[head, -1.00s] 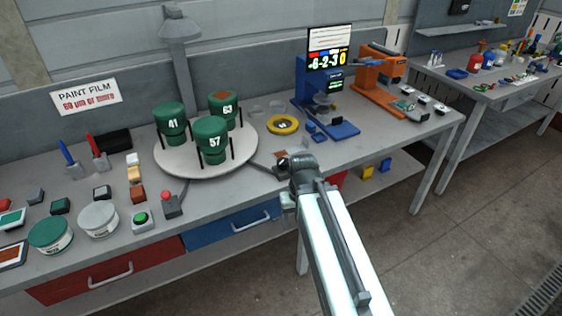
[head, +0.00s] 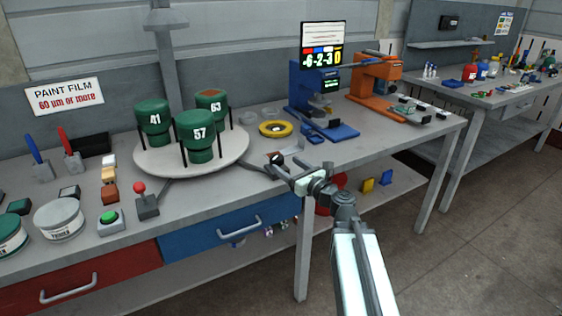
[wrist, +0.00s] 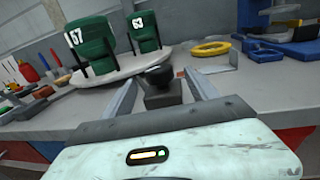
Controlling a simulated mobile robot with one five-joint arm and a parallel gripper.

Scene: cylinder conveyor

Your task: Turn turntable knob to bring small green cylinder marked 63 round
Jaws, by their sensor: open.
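The green cylinder marked 63 (head: 214,110) stands at the back right of the round white turntable (head: 160,165); it also shows in the wrist view (wrist: 145,40). Cylinders marked 57 (head: 199,148) and 41 (head: 154,127) stand at the front and left. A black knob (wrist: 158,76) on a grey block is beside the turntable's right side, near the bench edge. My gripper (head: 281,163) is open, its fingers on either side of the knob in the wrist view. I cannot tell whether they touch it.
A yellow ring (head: 276,129) lies behind the knob. A blue stand (head: 318,100) and an orange machine (head: 377,78) are to the right. A red-topped lever (head: 146,203) and green button (head: 110,218) stand left of the knob along the front edge.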

